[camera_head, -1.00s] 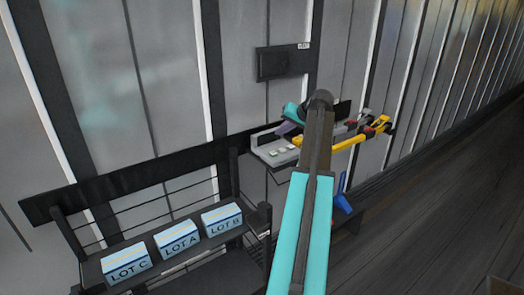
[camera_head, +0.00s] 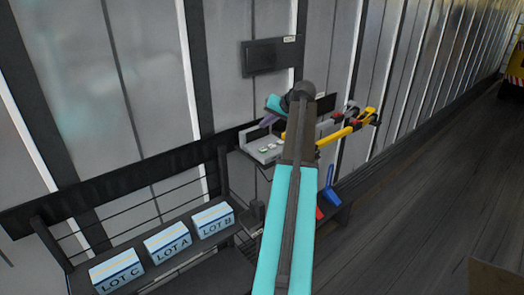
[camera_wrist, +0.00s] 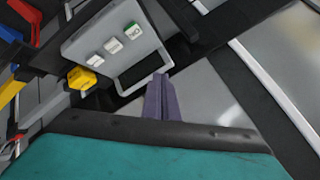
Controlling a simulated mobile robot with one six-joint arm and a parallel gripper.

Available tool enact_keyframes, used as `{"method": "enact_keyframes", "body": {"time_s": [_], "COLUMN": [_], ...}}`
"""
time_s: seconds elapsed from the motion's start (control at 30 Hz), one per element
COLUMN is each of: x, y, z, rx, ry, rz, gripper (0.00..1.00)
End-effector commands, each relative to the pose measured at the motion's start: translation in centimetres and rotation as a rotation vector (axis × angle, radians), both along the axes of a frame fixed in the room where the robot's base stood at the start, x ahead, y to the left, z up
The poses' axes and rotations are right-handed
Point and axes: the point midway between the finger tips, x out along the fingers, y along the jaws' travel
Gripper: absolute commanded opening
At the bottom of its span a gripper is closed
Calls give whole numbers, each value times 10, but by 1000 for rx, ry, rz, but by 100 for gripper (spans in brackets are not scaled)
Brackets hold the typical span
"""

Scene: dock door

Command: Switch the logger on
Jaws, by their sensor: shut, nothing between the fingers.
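A light grey unit (camera_head: 256,154) stands out from the wall rail in the head view, partly hidden behind my arm. I cannot tell for sure that this unit is the logger. My gripper (camera_head: 266,121) is shut and empty, just above the unit in the picture.
A dark box (camera_head: 272,57) hangs on the wall above. Yellow-handled tools (camera_head: 345,132) are right of the unit. Boxes LOT C (camera_head: 117,270), LOT A (camera_head: 168,242) and LOT B (camera_head: 214,220) stand on a shelf at left.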

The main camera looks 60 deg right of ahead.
Motion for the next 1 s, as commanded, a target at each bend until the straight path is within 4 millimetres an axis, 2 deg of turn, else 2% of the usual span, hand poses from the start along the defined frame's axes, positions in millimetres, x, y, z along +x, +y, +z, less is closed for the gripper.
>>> {"method": "enact_keyframes", "body": {"time_s": [0.7,1.0], "x": [2,2], "y": [2,2], "z": [-68,-81], "rx": [1,-1], "ry": [1,-1], "rz": [2,4], "gripper": [0,0]}}
